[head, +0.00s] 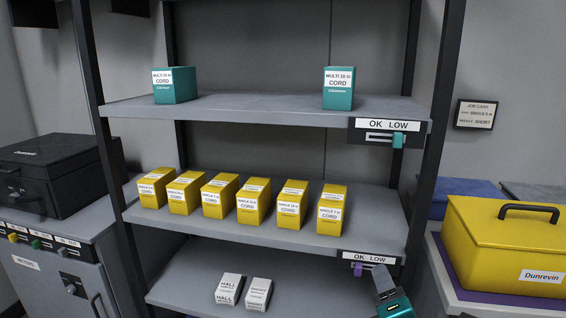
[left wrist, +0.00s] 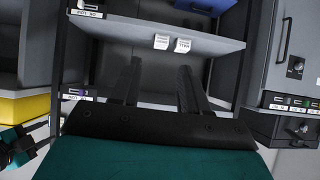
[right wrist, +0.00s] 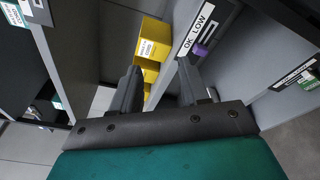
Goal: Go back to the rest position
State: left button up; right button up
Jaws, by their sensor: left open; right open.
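My right gripper (head: 381,272) is in the lower right of the head view, beside the label strip of the middle shelf. In the right wrist view its two fingers (right wrist: 159,66) stand apart with nothing held between them. A purple slider (head: 358,269) on that strip is close to the right gripper; it also shows near the right finger in the right wrist view (right wrist: 201,49). My left gripper (left wrist: 160,66) shows only in the left wrist view, open and empty, pointing toward the shelves. It is outside the head view.
The rack holds teal boxes (head: 174,86) on the upper shelf (head: 250,109), yellow boxes (head: 252,201) on the middle shelf (head: 200,222) and two white boxes (head: 229,289) below. A yellow case (head: 510,240) stands right; a black case (head: 60,170) on a cabinet (head: 45,275) stands left.

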jog(key=s+a+f+m+g+y+p, duration=0.1)
jog(key=s+f+m+g, duration=0.5)
jog(key=s+f+m, duration=1.3)
jog(key=shift+a+f+m+y+p, duration=0.35)
jog(key=shift+m+y+p, duration=0.4)
jog(key=shift+y, duration=0.25)
